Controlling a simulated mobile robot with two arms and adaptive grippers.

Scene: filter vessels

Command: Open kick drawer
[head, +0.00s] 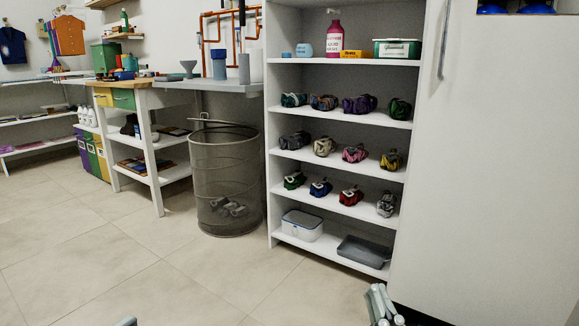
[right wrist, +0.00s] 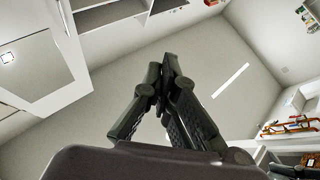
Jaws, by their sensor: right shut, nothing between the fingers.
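I cannot pick out a kick drawer for sure. A tall white cabinet (head: 495,170) with a vertical metal handle (head: 443,45) stands at the right of the head view. A dark strip (head: 418,317) shows low at its base, partly hidden by my gripper. My right gripper (head: 380,303) is at the bottom edge, in front of the cabinet's lower left corner. In the right wrist view its dark fingers (right wrist: 160,88) meet at the tips, shut and empty. Only a small grey tip of what seems my left gripper (head: 127,321) shows at the bottom edge.
A white open shelf (head: 272,150) holds rolled cloths, bottles, a lidded box (head: 302,225) and a dark tray (head: 363,251). A wire mesh bin (head: 226,180) stands left of it, beside a white workbench (head: 150,150). The tiled floor (head: 130,260) in front is clear.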

